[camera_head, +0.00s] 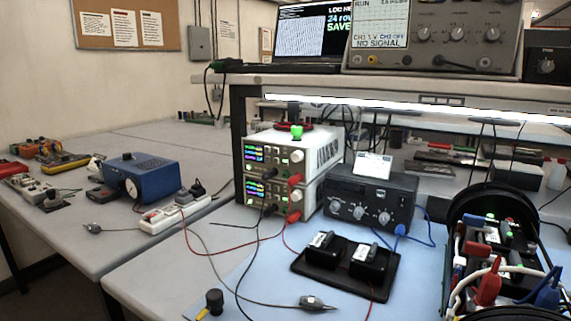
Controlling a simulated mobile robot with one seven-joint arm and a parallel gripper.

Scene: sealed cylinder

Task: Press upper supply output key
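Two white bench power supplies are stacked in the middle of the picture, on the bench. The upper supply (318,146) has a dark front panel with a lit display (252,154), a pale knob (297,156) at the right and small keys. Its output key is too small to tell apart from the other keys. The lower supply (309,197) has a similar lit panel. Red and black leads hang from the front terminals. My gripper does not show in this view.
A dark box with knobs (340,190) stands right of the supplies. A black tray (302,262) lies in front of it on the blue mat (232,298). A blue box (152,176) stands at left. A round black housing (478,204) with wires fills the right front. Loose leads cross the front.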

